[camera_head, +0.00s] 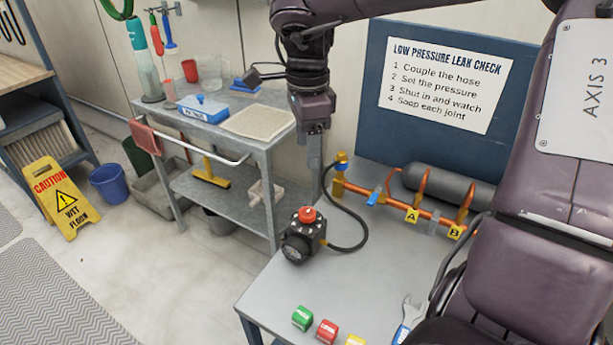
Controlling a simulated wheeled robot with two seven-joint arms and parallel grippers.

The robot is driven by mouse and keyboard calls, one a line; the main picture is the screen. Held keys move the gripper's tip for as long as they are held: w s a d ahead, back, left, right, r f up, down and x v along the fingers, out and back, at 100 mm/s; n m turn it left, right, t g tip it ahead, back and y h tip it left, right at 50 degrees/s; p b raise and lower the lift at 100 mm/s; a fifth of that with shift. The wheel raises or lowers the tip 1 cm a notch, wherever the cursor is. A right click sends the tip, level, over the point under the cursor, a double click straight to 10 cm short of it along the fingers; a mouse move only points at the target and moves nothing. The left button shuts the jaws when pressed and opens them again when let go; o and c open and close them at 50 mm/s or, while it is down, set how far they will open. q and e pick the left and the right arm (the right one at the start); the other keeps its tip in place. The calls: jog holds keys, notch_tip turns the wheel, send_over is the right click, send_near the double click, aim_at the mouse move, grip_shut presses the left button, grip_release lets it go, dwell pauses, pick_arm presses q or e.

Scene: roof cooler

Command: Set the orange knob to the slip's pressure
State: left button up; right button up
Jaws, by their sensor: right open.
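The orange-red knob (307,214) sits on top of a dark pressure regulator (297,246) with a round gauge, on the grey bench. The gauge reading is too small to make out. A black hose (362,228) runs from the regulator to a brass fitting (341,161) on the copper pipework. My right gripper (314,168) points down above and behind the knob, apart from it, open with nothing seen between its fingers. I cannot identify a slip with a pressure value. My left gripper is not in view.
A board sign (445,78) lists leak-check steps. Copper pipework (390,203) with tags A and B and a grey cylinder (445,184) stand behind. A steel cart (262,150) stands left.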

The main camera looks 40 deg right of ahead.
jog(key=b, duration=0.8)
send_over(307, 212)
notch_tip(307, 212, down, 10)
jog(key=shift+r, duration=0.2)
jog(key=shift+f, duration=0.25)
jog(key=shift+f+b, duration=0.3)
jog(key=shift+f, duration=0.2)
notch_tip(307, 212, down, 7)
jog(key=shift+b, duration=0.4)
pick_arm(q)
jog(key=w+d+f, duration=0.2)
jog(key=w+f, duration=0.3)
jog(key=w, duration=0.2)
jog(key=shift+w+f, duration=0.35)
pick_arm(e)
jog(key=c, duration=1)
